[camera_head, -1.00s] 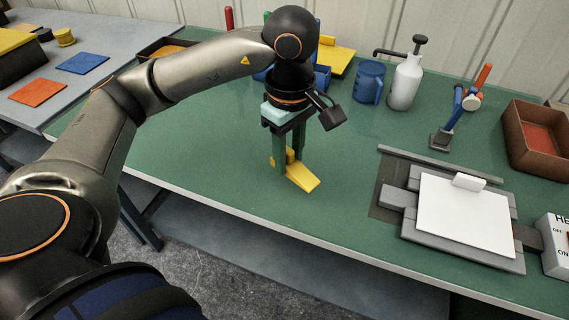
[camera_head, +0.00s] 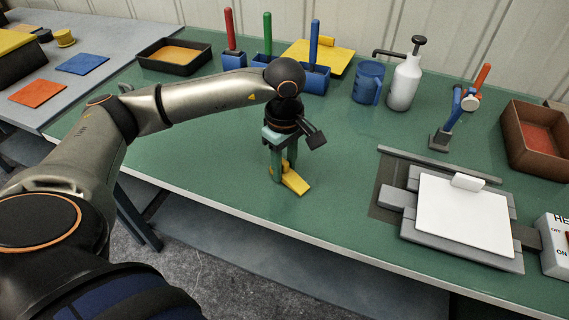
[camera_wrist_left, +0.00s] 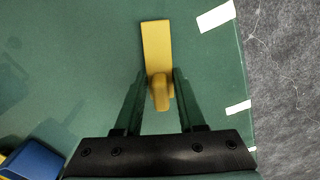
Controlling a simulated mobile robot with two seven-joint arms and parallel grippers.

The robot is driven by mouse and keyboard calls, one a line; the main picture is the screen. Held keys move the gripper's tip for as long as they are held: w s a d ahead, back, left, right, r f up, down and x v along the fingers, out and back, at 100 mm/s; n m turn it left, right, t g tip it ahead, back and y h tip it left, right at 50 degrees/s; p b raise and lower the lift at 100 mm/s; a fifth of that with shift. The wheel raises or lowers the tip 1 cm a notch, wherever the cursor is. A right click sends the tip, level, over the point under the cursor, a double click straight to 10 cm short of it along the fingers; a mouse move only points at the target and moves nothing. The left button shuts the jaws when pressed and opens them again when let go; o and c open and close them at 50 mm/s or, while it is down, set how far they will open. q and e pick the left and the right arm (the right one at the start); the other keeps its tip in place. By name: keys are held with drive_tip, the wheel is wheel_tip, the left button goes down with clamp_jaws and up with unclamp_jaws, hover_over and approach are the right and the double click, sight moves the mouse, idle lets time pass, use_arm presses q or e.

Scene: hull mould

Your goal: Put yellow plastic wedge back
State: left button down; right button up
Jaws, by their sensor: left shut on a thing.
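The yellow plastic wedge (camera_head: 294,180) is at the front part of the green table, near its front edge. My left gripper (camera_head: 283,174) points down over it with its green fingers on both sides of its raised end. In the left wrist view the wedge (camera_wrist_left: 157,50) has a flat strip reaching away and a raised knob between the fingertips of my left gripper (camera_wrist_left: 159,98). The gripper is shut on the wedge. The wedge appears at table level; I cannot tell whether it touches the table. My right gripper is not in view.
A white sheet on a grey mould (camera_head: 465,215) lies to the right. A yellow plate (camera_head: 318,56), blue holders with handled tools (camera_head: 316,75), a blue mug (camera_head: 369,82) and a white pump bottle (camera_head: 405,80) stand behind. The green table left of the gripper is clear.

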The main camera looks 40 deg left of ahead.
sight(284, 162)
use_arm(q)
drive_tip(key=shift+f, duration=0.25)
drive_tip(key=c, duration=0.5)
unclamp_jaws()
drive_tip(key=shift+r, duration=0.1)
wheel_tip(284, 162, up, 12)
drive_tip(key=shift+r, duration=0.2)
